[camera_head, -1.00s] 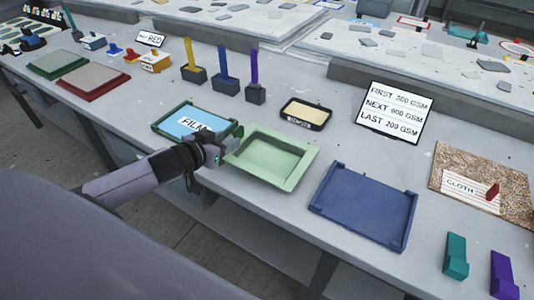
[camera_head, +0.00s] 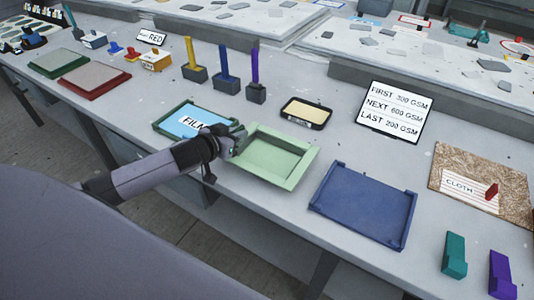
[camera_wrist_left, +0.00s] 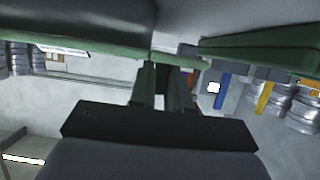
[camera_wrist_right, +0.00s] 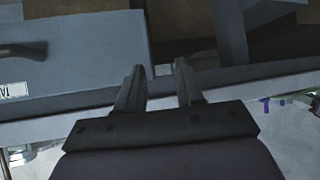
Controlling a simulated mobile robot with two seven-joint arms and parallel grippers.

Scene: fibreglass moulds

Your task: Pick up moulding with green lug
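The light green tray-shaped moulding (camera_head: 272,156) lies on the grey bench, in the middle of the head view. My left gripper (camera_head: 239,138) is at its left rim, close to the corner by the film tray. In the left wrist view the left fingers (camera_wrist_left: 162,85) stand close together just at a green edge (camera_wrist_left: 178,57), with a narrow dark gap between them. I cannot tell whether they grip the rim or a lug; the contact is hidden. My right gripper (camera_wrist_right: 158,85) is open and empty in the right wrist view; it is outside the head view.
A green-rimmed film tray (camera_head: 160,126) is close on the left, and a blue tray (camera_head: 362,205) is on the right. A resin tray (camera_head: 305,112) and upright coloured tools (camera_head: 225,72) stand behind. A sign (camera_head: 396,112) and cloth board (camera_head: 512,190) are further right.

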